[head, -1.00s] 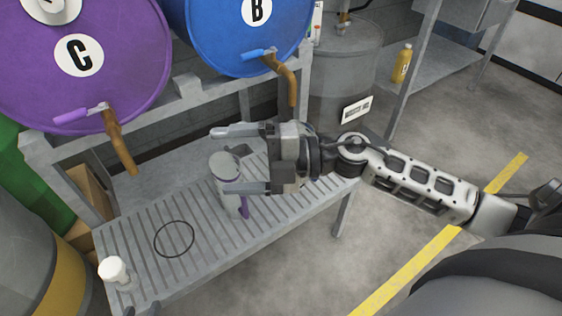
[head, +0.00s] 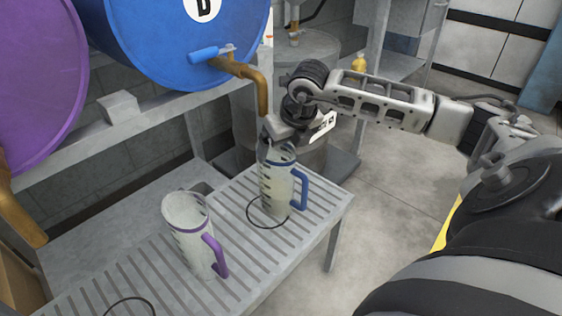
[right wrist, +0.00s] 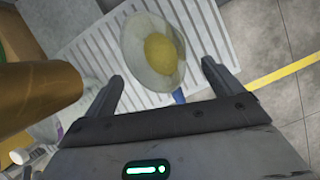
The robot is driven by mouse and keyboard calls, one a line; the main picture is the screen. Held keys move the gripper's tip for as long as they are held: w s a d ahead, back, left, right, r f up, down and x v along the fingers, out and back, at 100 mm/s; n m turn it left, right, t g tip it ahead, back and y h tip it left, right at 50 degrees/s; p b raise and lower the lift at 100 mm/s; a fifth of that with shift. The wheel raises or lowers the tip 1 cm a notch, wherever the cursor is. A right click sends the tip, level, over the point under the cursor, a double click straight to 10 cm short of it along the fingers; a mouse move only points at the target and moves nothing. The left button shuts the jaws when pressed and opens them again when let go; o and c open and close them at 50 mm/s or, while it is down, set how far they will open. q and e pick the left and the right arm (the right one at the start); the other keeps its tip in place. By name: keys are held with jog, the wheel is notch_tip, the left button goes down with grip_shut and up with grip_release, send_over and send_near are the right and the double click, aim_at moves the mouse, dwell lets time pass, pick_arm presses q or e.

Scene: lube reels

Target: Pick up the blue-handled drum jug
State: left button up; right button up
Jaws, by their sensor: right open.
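The blue-handled jug (head: 274,190) stands upright on the slatted bench in the head view. It is clear, with dark marks on its side and its blue handle to the right. My right gripper (head: 277,145) is at its top, pointing down, and its fingers are partly hidden there. In the right wrist view, the open gripper (right wrist: 162,72) has a finger to each side of the view of the jug (right wrist: 138,38), which shows yellow inside. I cannot tell whether the fingers touch it. My left gripper is not in view.
A purple-handled jug (head: 188,240) stands on the slatted bench (head: 255,270) to the left. A brown tap (head: 250,80) on the blue drum (head: 150,35) hangs close to my right gripper; a brown pipe-like shape (right wrist: 35,100) fills the wrist view's left.

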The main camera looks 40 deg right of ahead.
aim_at(277, 159)
jog(key=b+x, duration=0.1)
jog(key=x, duration=0.5)
jog(key=shift+w+a+b, duration=0.2)
jog(key=shift+a+b, duration=0.05)
jog(key=shift+b, duration=0.1)
jog(key=shift+w+d+f, duration=0.1)
jog(key=shift+w+f, duration=0.15)
jog(key=shift+f, duration=0.25)
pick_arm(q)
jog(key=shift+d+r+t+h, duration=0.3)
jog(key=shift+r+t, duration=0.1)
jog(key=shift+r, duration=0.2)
pick_arm(e)
jog(key=shift+r, duration=0.1)
jog(key=c, duration=2)
